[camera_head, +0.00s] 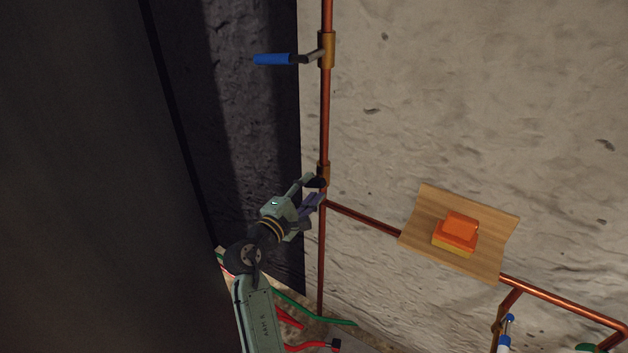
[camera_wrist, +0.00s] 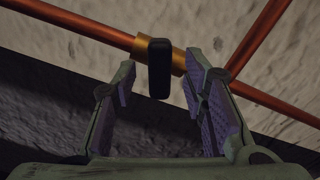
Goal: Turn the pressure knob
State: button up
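A black knob (camera_wrist: 159,68) sits on a brass fitting (camera_wrist: 177,60) of the copper pipe in the wrist view. The same brass fitting (camera_head: 323,172) shows on the vertical pipe in the head view, with the dark knob (camera_head: 315,183) at its lower left. My gripper (camera_wrist: 160,92) is open, its two purple-padded fingers on either side of the knob's end with gaps showing. In the head view my gripper (camera_head: 313,191) is at the fitting and partly covers the knob. Whether a finger touches the knob cannot be told.
A blue lever valve (camera_head: 273,59) is higher on the same vertical pipe. A wooden board (camera_head: 418,235) with an orange block (camera_head: 457,232) is to the right. Red and green hoses (camera_head: 300,310) lie below. A dark wall surface is at left.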

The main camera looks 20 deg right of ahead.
jog(key=shift+x, duration=1.3)
jog(key=shift+c, duration=0.5)
grip_shut()
